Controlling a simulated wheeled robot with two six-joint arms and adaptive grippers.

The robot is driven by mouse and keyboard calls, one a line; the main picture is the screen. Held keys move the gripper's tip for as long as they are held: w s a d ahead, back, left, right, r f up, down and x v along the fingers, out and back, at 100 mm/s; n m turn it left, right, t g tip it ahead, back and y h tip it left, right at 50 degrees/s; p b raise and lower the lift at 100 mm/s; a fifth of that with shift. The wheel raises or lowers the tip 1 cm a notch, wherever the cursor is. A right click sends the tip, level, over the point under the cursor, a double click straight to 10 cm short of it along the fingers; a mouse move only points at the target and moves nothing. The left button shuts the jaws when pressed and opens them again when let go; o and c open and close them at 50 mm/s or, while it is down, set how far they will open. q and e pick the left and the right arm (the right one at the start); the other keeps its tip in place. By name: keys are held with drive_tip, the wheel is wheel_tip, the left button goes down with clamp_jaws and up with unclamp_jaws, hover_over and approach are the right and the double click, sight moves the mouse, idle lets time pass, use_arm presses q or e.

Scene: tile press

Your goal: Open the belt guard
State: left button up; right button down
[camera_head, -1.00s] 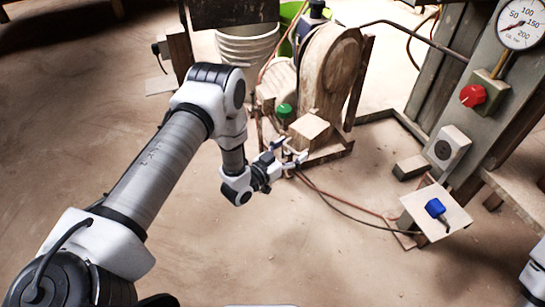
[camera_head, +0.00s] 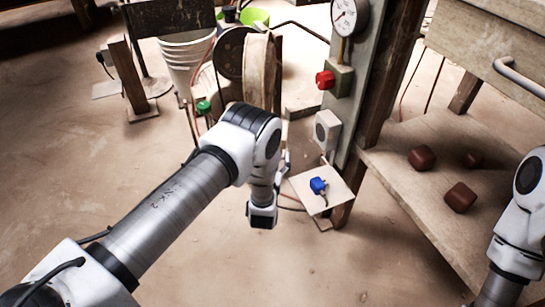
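The belt guard (camera_head: 258,72) is a pale wooden cover with a rounded top, standing at the upper middle. It appears narrow, and a dark round wheel (camera_head: 234,52) shows just left of it, so it looks swung aside. My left arm crosses in front of its lower part. My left gripper (camera_head: 286,163) is mostly hidden behind my own wrist, below and right of the guard and apart from it. I cannot tell whether its fingers are open. My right arm is at the right edge; its gripper is out of view.
A post right of the guard carries a gauge (camera_head: 349,14) and a red knob (camera_head: 325,80). A small plate (camera_head: 336,200) with a blue switch (camera_head: 318,186) stands near my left gripper. A wooden bench (camera_head: 410,195) holds dark red blocks. White buckets (camera_head: 187,62) stand behind left.

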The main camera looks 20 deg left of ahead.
use_arm(q)
drive_tip(key=shift+w+r, duration=0.1)
drive_tip(key=o, duration=1.3)
drive_tip(key=shift+o, duration=0.5)
